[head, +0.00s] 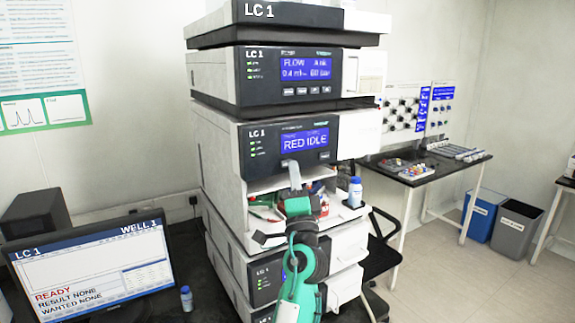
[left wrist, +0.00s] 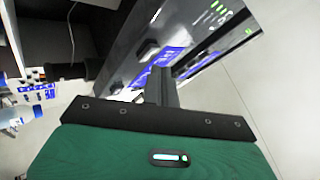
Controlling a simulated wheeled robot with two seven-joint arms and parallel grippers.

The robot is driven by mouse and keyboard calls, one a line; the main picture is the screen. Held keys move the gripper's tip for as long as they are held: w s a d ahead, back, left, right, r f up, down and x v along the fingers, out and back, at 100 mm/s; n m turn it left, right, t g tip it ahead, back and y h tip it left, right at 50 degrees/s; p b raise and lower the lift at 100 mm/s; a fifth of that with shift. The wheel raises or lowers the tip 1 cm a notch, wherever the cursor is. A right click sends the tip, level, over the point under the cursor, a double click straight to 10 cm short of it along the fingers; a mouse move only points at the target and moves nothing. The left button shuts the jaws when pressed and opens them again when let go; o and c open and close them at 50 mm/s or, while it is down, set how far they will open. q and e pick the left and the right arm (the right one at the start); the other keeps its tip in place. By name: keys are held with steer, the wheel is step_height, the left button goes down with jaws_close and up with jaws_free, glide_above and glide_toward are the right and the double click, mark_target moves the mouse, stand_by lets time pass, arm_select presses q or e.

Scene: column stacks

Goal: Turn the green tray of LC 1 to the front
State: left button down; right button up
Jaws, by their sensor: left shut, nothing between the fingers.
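The LC 1 stack (head: 285,140) stands in the middle of the head view. The display (head: 305,140) on one of its modules reads "RED IDLE". Below that display is an open bay with a white ledge (head: 262,240). Inside the bay a bit of green (head: 264,212), likely the green tray, shows at the left, and something red (head: 322,192) shows at the right. My left arm hides much of the bay. My left gripper (head: 292,168) is shut and empty, its fingertips up by the lower edge of the display panel; the fingers also show in the left wrist view (left wrist: 161,86).
A blue-capped bottle (head: 355,192) stands at the ledge's right end, another (head: 187,298) on the black bench. A monitor (head: 90,265) at lower left reads "READY", "RESULT NONE", "WANTED NONE". A side table (head: 405,178) with small vials and two bins (head: 515,225) are at right.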

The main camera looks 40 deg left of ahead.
arm_select(q)
steer(key=shift+w+a, duration=0.15)
steer(key=shift+a, duration=0.15)
steer(key=shift+w+a, duration=0.15)
steer(key=shift+a, duration=0.2)
stand_by(0.6)
steer(key=shift+d, duration=0.1)
stand_by(0.3)
steer(key=shift+s+d+b, duration=0.35)
steer(key=shift+d, duration=0.3)
steer(key=shift+s+d+b, duration=0.2)
steer(key=shift+s+d, duration=0.1)
steer(key=shift+d, duration=0.45)
steer(key=shift+s+d+b, duration=0.15)
steer(key=shift+s+d, duration=0.2)
steer(key=shift+d, duration=0.45)
steer(key=shift+s+d+b, duration=0.2)
steer(key=shift+s+d, duration=0.1)
steer(key=shift+d, duration=0.45)
